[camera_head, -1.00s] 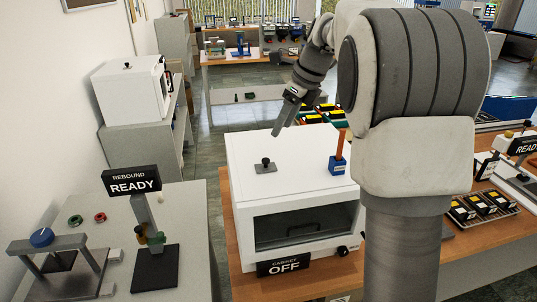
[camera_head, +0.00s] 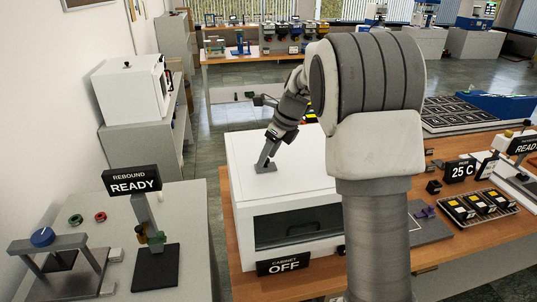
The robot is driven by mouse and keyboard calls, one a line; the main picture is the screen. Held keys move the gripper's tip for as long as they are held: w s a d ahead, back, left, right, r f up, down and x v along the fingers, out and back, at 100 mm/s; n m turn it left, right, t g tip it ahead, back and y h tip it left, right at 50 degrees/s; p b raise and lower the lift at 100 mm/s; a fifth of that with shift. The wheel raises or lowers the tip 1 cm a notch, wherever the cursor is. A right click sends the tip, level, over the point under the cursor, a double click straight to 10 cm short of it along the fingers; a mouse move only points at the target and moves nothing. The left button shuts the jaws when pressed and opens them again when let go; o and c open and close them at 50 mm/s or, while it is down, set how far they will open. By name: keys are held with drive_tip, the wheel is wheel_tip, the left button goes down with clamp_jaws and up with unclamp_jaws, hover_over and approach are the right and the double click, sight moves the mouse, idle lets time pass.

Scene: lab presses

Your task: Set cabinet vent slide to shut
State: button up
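The white cabinet (camera_head: 285,187) stands on the wooden bench with a dark front window and a sign (camera_head: 284,265) reading "CABINET OFF". The vent slide (camera_head: 266,170) is a small grey plate on the cabinet's top; its black knob, seen earlier, is now mostly hidden by my gripper. My gripper (camera_head: 267,161) points down with its fingertips at the vent slide. I cannot tell whether the fingers are closed on the knob. My arm covers the right part of the cabinet.
A grey table at left holds a stand with a "REBOUND READY" sign (camera_head: 132,182). Another white cabinet (camera_head: 132,90) stands behind it. On the bench to the right are a rack of yellow-black items (camera_head: 482,208) and a "25 C" sign (camera_head: 461,171).

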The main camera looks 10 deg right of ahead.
clamp_jaws()
idle(1.3)
